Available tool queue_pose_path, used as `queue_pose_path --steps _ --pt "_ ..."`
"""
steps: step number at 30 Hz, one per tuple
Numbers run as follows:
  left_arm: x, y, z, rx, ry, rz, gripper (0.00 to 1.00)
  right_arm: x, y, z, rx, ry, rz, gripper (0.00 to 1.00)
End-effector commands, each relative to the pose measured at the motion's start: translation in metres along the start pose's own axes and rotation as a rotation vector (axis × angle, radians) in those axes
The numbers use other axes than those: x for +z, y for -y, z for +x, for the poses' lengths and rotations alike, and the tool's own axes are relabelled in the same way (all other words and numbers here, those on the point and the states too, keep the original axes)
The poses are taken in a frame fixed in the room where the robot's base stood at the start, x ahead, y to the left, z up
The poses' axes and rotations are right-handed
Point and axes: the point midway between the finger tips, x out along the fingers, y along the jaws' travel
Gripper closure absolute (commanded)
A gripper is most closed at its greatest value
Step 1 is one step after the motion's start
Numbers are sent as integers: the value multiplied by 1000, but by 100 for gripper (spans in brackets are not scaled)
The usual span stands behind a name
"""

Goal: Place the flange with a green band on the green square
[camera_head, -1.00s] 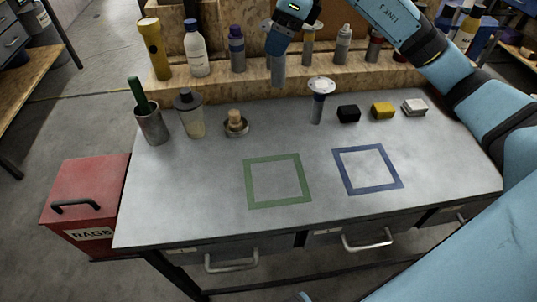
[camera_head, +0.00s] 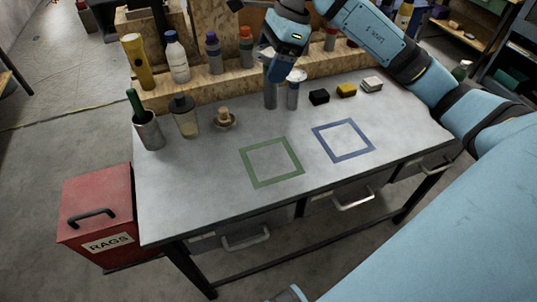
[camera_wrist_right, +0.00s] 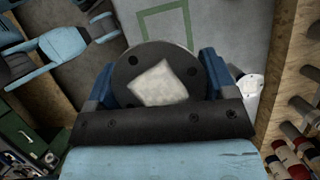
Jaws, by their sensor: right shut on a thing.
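My right gripper (camera_head: 278,68) is shut on a flange, with its grey tube (camera_head: 270,97) hanging upright below the fingers, left of another flange. In the right wrist view its round grey top (camera_wrist_right: 128,68) with bolt holes and a pale centre sits between the fingers; its band is hidden. The green square (camera_head: 250,165) is an empty outline on the grey table, in front of and below the gripper; part of it also shows in the right wrist view (camera_wrist_right: 144,26). The other flange (camera_head: 293,98) stands on the table, partly hidden. My left gripper is not in view.
A blue square (camera_head: 352,154) lies right of the green one. Black (camera_head: 319,97), yellow (camera_head: 346,90) and white (camera_head: 372,84) blocks stand behind it. A wooden ledge (camera_head: 200,88) with bottles runs behind.

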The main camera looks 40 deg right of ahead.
Motion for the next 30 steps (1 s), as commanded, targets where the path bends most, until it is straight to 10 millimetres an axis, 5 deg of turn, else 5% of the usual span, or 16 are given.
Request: queue_pose_path --steps 5,21,30 --pt "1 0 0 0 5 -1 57 -4 -1 8 7 2 -11 52" --pt "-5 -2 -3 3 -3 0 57 -54 -2 128 8 2 -9 52" --pt "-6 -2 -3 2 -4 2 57 -64 -1 152 5 2 -10 52"
